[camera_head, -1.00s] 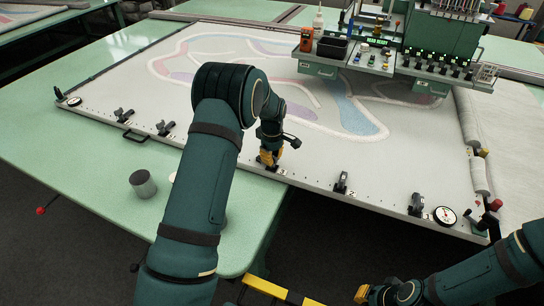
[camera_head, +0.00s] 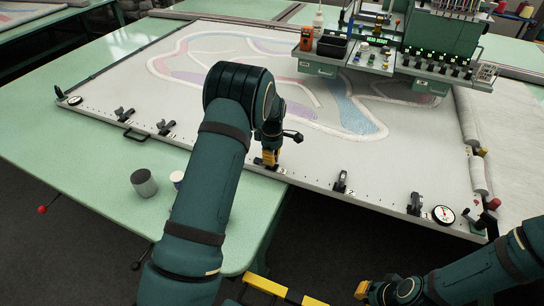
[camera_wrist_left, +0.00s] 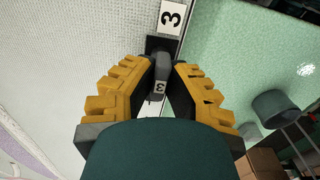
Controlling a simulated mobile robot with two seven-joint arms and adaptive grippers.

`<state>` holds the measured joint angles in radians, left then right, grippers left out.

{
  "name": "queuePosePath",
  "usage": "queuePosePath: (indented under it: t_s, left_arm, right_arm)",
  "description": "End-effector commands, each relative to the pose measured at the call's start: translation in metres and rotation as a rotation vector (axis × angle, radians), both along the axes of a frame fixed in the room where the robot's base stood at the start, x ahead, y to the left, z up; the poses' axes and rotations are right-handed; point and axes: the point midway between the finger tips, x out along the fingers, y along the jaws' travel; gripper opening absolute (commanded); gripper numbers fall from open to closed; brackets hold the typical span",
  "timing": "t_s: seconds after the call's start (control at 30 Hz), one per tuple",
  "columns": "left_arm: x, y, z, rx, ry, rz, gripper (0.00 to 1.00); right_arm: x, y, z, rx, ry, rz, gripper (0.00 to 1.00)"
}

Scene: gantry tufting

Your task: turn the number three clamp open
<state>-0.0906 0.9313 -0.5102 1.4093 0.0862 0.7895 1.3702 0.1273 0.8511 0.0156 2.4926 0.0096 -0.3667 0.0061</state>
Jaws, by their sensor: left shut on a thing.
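The number three clamp (camera_wrist_left: 161,72) is a dark toggle with a small "3" tag, on the frame's front rail beside a larger white "3" label (camera_wrist_left: 171,16). In the left wrist view it stands between the yellow ridged fingers of my left gripper (camera_wrist_left: 162,88), which is shut on its handle. In the head view my left gripper (camera_head: 270,158) is at the rail and mostly hides this clamp. My right gripper (camera_head: 374,292) is low at the bottom, away from the frame; its finger gap is not clear.
Clamp two (camera_head: 341,181) and another clamp (camera_head: 415,203) stand farther right on the rail, near a round dial (camera_head: 443,214). More clamps (camera_head: 166,127) are at left. A grey cylinder (camera_head: 143,183) stands on the green table (camera_head: 75,172). The tufting machine (camera_head: 430,45) is at the back.

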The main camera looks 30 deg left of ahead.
Motion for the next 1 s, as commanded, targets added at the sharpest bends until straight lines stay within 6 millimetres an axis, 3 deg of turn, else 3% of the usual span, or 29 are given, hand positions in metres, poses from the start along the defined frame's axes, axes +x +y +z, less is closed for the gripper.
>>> queuePosePath:
  t_s: [0.07,0.1,0.17,0.57,0.67,1.0]
  left_arm:
    - [-0.002,-0.001,-0.002,-0.001,0.006,0.000,0.00]
    - [-0.002,-0.001,-0.002,-0.001,0.006,0.000,0.20]
    - [-0.001,-0.001,-0.002,-0.001,0.005,0.000,0.41]
    - [0.000,0.000,0.005,0.000,0.000,-0.001,0.42]
    - [0.001,0.000,0.018,0.000,-0.002,-0.002,0.42]
    - [0.000,0.000,0.085,0.000,-0.002,-0.001,0.42]
  right_arm:
    - [0.000,0.000,0.000,0.000,0.000,0.000,0.00]
    - [0.000,0.000,0.000,0.000,0.000,0.000,0.00]
    - [0.000,0.000,0.000,0.000,0.000,0.000,0.00]
    - [0.000,0.000,0.000,0.000,0.000,0.000,0.00]
    - [0.000,0.000,0.000,0.000,0.000,0.000,0.00]
    - [0.000,0.000,0.000,0.000,0.000,0.000,0.00]
